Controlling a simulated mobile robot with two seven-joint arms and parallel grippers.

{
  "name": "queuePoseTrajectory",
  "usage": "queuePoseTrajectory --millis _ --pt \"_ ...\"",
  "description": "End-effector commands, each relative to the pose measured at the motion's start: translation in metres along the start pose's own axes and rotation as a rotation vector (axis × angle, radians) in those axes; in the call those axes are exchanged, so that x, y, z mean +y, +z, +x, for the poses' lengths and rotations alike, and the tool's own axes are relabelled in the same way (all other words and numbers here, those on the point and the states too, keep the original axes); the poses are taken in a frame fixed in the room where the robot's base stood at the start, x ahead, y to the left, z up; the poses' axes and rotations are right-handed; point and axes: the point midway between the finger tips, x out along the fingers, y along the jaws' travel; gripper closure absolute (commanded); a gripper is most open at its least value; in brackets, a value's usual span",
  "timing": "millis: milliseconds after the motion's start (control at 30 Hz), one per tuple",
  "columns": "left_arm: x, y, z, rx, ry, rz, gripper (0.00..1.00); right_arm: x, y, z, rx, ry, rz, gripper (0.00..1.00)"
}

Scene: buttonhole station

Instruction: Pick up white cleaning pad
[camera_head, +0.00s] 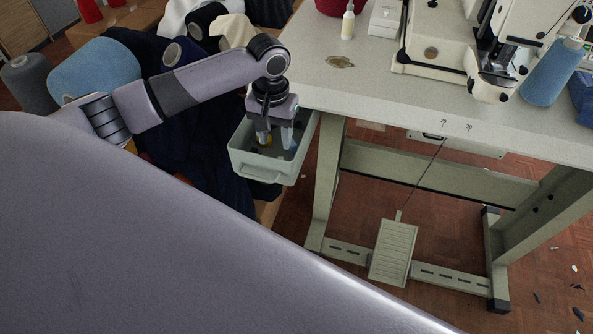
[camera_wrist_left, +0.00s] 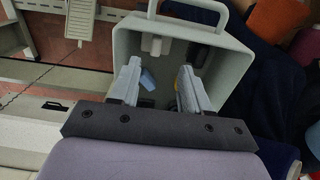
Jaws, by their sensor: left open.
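My left gripper (camera_head: 276,140) points down into a pale grey-green bin (camera_head: 258,168) hung at the left end of the table. It is open, with its two fingers apart and nothing seen between them. In the left wrist view the gripper (camera_wrist_left: 160,70) reaches into the bin (camera_wrist_left: 236,60). A small whitish piece (camera_wrist_left: 154,45) shows beyond the fingertips, near the bin's handle-side wall. I cannot tell for sure that it is the white cleaning pad. A small blue piece (camera_wrist_left: 148,81) lies between the fingers' lines, lower in the bin. My right gripper is not in view.
The sewing table (camera_head: 370,85) stands right of the bin, with a white machine (camera_head: 500,60), a small bottle (camera_head: 348,20) and a blue thread cone (camera_head: 550,72). Dark cloth (camera_head: 200,140) is heaped left of the bin. A foot pedal (camera_head: 393,252) sits below.

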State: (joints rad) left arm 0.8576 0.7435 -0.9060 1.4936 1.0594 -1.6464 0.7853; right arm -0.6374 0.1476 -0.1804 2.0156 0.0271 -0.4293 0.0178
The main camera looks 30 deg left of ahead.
Motion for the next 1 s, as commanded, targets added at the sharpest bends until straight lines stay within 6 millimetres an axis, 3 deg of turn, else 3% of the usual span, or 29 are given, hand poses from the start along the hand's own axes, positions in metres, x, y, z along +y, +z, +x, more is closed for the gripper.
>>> queuePoseTrajectory --millis 267,600,900,967,1000 --pt "-0.001 0.0 0.022 -0.005 -0.006 -0.007 0.53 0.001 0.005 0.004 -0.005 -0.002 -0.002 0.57" --pt "0.004 0.003 0.069 -0.004 -0.007 -0.007 0.53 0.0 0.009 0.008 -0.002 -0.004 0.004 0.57" --pt "0.004 0.003 0.073 -0.002 -0.006 -0.005 0.53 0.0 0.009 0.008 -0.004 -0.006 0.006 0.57" --pt "0.004 0.003 0.073 -0.002 -0.005 -0.005 0.69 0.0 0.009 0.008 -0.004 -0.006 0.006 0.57" --pt "0.004 0.003 0.073 -0.002 -0.006 -0.005 0.82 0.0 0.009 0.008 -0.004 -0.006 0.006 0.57"
